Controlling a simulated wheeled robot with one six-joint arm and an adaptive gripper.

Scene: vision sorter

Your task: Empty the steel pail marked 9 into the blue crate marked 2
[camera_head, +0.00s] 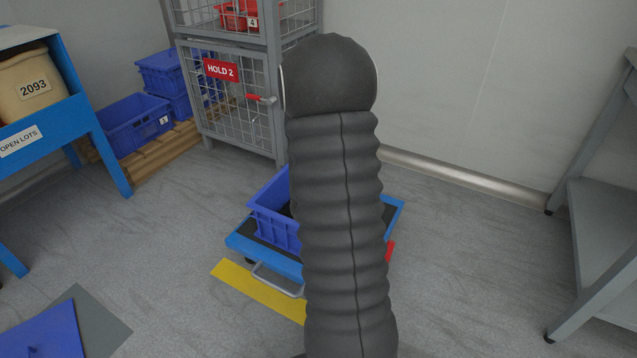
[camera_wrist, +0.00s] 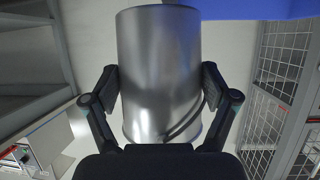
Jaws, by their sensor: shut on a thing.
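My gripper (camera_wrist: 160,90) is shut on a steel pail (camera_wrist: 160,45) in the wrist view, one finger on each side of its wall. No number shows on the side of the pail I see. Its contents are hidden, and I cannot tell how far it is tilted. In the head view my dark ribbed arm hides the gripper and pail. A blue crate (camera_head: 268,226) sits on a low blue dolly (camera_head: 243,240), its right part hidden behind my arm. I see no number on it. A blue surface (camera_wrist: 250,8) fills the top right of the wrist view.
A grey mesh cage (camera_head: 236,105) marked HOLD 2 stands behind the dolly. Other blue crates (camera_head: 133,128) sit on a pallet at left. A blue rack (camera_head: 100,150) holds a tan bin marked 2093. Grey shelving (camera_head: 605,200) stands at right. Floor between dolly and shelving is clear.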

